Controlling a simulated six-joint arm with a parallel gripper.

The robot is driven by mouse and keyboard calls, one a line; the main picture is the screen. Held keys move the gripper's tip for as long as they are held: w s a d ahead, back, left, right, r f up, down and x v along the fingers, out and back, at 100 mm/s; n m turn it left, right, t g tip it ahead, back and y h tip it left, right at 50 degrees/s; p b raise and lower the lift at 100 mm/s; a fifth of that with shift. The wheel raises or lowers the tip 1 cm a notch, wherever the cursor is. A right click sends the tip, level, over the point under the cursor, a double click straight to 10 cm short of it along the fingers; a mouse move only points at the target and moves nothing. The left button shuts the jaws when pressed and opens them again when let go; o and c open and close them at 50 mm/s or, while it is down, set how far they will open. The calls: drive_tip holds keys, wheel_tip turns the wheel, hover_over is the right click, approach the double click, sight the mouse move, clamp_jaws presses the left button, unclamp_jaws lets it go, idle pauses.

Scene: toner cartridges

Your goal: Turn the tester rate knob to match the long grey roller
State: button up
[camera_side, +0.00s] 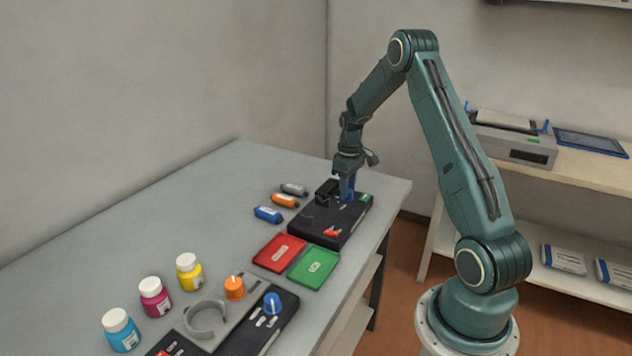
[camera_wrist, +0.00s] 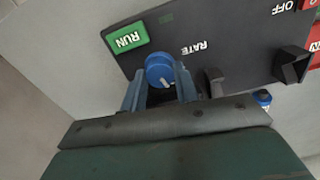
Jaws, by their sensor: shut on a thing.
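The tester is a black box (camera_side: 318,222) near the table's far right corner. In the wrist view its panel (camera_wrist: 222,45) carries a RATE label and a green RUN button (camera_wrist: 128,37). The blue rate knob (camera_wrist: 158,66) has a white mark that points down and slightly right in that view. My gripper (camera_wrist: 160,84) has one blue finger on each side of the knob and is shut on it. In the side view my gripper (camera_side: 348,190) reaches down onto the tester and hides the knob. A grey roller (camera_side: 294,189) lies left of the tester, beside orange (camera_side: 285,201) and blue (camera_side: 268,214) ones.
Dark raised brackets (camera_wrist: 292,66) stand on the tester near my fingers. Red (camera_side: 279,252) and green (camera_side: 314,266) trays lie in front. Nearer are a second black box with a blue knob (camera_side: 272,302), an orange piece (camera_side: 234,288), a grey ring (camera_side: 206,318) and capped bottles (camera_side: 155,298).

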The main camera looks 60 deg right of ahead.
drive_tip(key=shift+m, duration=0.4)
drive_tip(key=m, duration=0.8)
idle(0.5)
drive_tip(key=o, duration=1)
drive_tip(key=shift+r, duration=0.1)
